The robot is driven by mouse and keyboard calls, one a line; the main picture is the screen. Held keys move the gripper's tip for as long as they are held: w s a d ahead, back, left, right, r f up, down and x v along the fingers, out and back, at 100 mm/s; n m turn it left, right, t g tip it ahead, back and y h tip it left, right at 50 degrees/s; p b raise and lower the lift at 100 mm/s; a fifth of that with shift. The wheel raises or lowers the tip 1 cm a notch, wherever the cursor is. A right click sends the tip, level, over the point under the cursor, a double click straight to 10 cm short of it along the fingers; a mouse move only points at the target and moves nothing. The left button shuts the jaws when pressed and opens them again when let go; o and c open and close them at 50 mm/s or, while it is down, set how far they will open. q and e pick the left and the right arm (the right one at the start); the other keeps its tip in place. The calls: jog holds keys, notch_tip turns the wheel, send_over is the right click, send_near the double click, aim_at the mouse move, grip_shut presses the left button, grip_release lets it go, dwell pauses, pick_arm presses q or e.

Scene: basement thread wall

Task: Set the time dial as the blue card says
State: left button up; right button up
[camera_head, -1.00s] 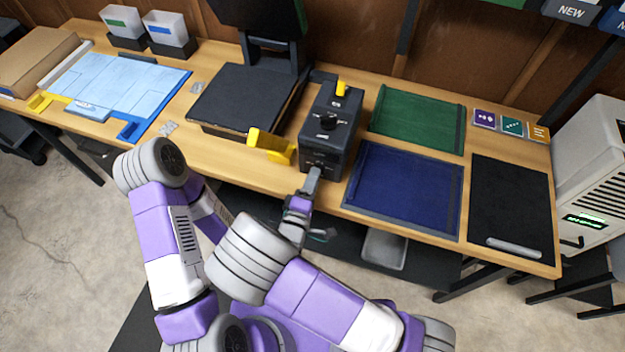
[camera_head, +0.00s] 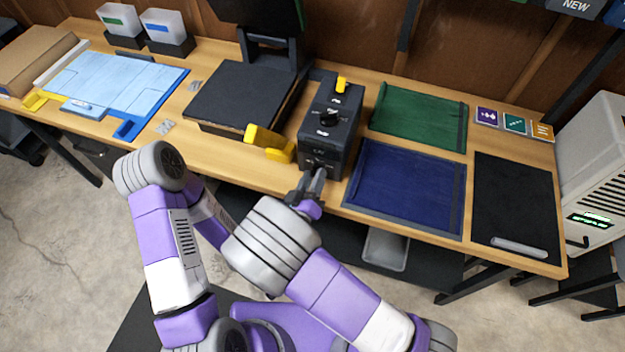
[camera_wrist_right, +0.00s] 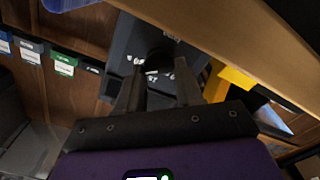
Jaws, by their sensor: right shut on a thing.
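A dark box (camera_head: 320,150) stands at the front edge of the bench, with a black knob (camera_head: 329,117) and white markings on its top and a yellow lever (camera_head: 341,84) behind. My right gripper (camera_head: 313,182) is at the box's lower front face. In the right wrist view its fingers (camera_wrist_right: 160,75) are shut on a dark front knob (camera_wrist_right: 157,54), with white lettering beside it, partly hidden and too small to read. Purple, teal and orange cards (camera_head: 514,123) lie at the back right; I cannot tell a blue one. My left gripper is out of view.
A yellow block (camera_head: 268,143) is just left of the box, beside a black platform (camera_head: 240,97). Green (camera_head: 420,115) and blue (camera_head: 405,190) trays and a black mat (camera_head: 515,205) lie right. A light-blue board (camera_head: 115,85) lies far left.

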jog(key=shift+m, duration=0.6)
jog(key=o, duration=1)
jog(key=shift+o, duration=0.2)
jog(key=v, duration=0.7)
jog(key=shift+s+p, duration=0.25)
jog(key=shift+p, duration=0.2)
jog(key=shift+a+r, duration=0.1)
